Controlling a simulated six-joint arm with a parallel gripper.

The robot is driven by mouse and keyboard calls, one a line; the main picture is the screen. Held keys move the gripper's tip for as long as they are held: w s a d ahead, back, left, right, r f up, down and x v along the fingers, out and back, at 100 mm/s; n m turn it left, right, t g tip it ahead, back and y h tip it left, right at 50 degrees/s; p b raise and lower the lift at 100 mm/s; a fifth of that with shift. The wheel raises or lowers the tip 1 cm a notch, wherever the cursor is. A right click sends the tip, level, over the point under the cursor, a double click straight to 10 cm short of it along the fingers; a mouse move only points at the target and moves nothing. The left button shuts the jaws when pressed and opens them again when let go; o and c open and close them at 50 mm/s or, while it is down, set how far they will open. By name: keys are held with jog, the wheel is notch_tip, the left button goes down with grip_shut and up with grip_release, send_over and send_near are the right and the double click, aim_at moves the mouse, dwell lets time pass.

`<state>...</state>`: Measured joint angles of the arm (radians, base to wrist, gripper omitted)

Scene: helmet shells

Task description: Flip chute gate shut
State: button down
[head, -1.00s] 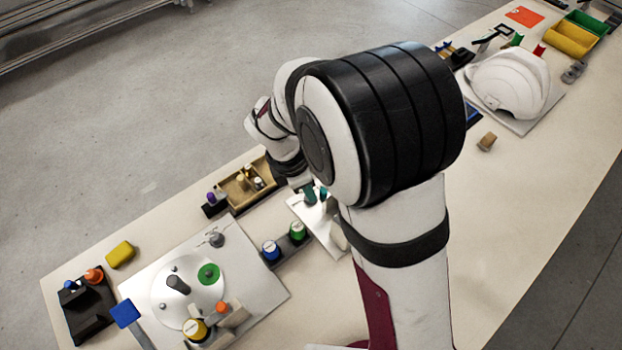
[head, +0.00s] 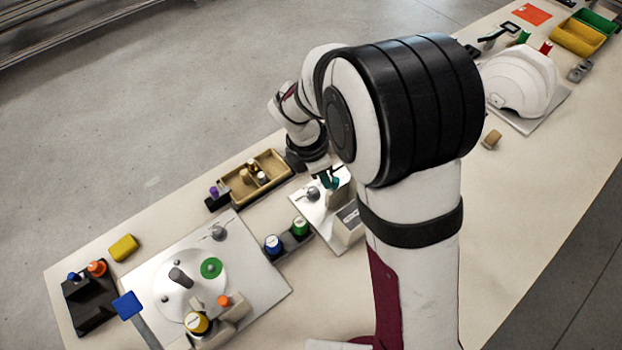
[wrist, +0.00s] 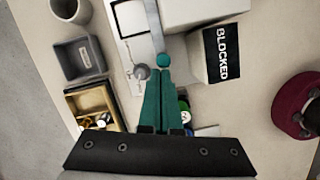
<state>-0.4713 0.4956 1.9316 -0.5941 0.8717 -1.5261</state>
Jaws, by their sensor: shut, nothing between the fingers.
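My gripper (wrist: 160,97) has teal fingers, pressed together and pointing at the chute station. In the head view my gripper (head: 328,178) is small and partly hidden by my own arm. A round teal knob (wrist: 162,60) lies right at the fingertips; I cannot tell whether they touch. A thin grey bar (wrist: 154,25) runs away from the knob beside a white housing (wrist: 203,14), and looks like the gate. A dark panel reading "BLOCKED" (wrist: 222,53) is on the housing's side. The station's white plate (head: 309,207) shows under my gripper in the head view.
A grey knob (wrist: 141,72) stands left of the fingers. A wooden tray (head: 268,160) with small parts lies left of the station. Blue (head: 273,243) and green (head: 300,226) capped pieces stand in front. A white helmet shell (head: 522,82) is at the far right.

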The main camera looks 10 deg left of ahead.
jog(key=s+a+r, duration=0.3)
jog(key=a+r, duration=0.2)
jog(key=r, duration=0.4)
jog(key=shift+a+r, duration=0.3)
jog(key=shift+r, duration=0.1)
jog(key=s+d+r+m+g+y, duration=0.15)
jog(key=s+d+r+m, duration=0.25)
jog(key=s+d+m, duration=1)
jog(key=s+f+m+y, duration=0.2)
jog(key=s+m, duration=0.4)
jog(key=m, duration=0.9)
jog(key=shift+d+y, duration=0.15)
jog(key=shift+y, duration=0.2)
